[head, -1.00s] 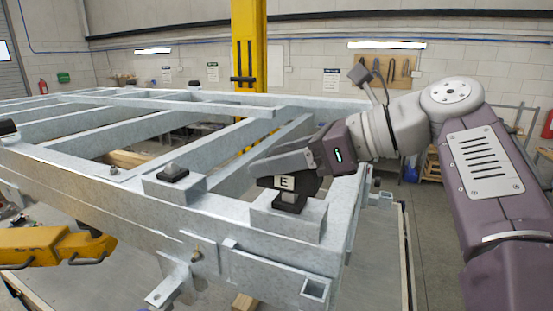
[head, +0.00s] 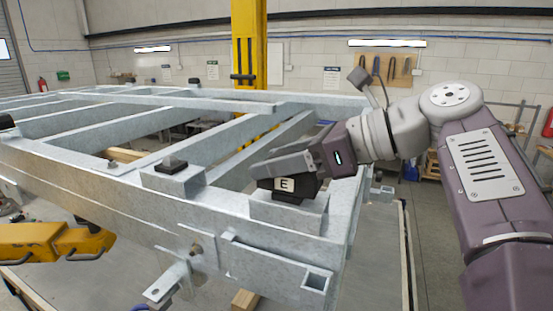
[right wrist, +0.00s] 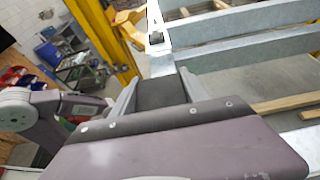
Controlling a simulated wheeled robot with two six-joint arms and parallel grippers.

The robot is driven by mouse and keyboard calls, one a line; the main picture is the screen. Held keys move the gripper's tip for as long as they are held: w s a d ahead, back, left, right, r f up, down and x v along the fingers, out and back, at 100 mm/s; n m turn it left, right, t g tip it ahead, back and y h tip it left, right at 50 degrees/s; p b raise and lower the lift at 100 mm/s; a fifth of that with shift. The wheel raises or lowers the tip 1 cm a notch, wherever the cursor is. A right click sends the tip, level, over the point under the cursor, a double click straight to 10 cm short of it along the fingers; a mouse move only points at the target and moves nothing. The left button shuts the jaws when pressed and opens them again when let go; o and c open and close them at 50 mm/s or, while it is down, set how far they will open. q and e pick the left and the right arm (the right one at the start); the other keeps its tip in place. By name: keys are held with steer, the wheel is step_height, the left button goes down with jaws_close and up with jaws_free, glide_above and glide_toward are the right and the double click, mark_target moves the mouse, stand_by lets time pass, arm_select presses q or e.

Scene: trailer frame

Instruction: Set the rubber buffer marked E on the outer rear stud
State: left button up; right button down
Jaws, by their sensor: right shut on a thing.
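The rubber buffer E (head: 298,189) is a black block with a white label marked E. My right gripper (head: 283,166) is shut on it, over the raised grey block (head: 288,212) at the near right corner of the trailer frame. The buffer's underside is at or just above the block's top; I cannot tell if it touches. The stud under it is hidden. In the right wrist view the dark buffer (right wrist: 162,93) sits between the two fingers. My left gripper is not in view.
A second grey block (head: 174,182) to the left carries a small black piece (head: 171,164). Galvanised rails (head: 110,205) and crossbars surround open gaps. A yellow post (head: 249,60) stands behind. Yellow equipment (head: 55,243) is at the lower left.

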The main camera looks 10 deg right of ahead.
steer(key=shift+s+f+b, duration=0.1)
steer(key=shift+f+b, duration=0.2)
steer(key=shift+f, duration=0.1)
steer(key=shift+c, duration=2.4)
jaws_free()
steer(key=shift+s+d+r, duration=0.1)
steer(key=shift+d+r, duration=0.1)
steer(key=shift+d, duration=0.1)
steer(key=v, duration=0.8)
steer(key=shift+s+d, duration=0.1)
steer(key=shift+s, duration=0.05)
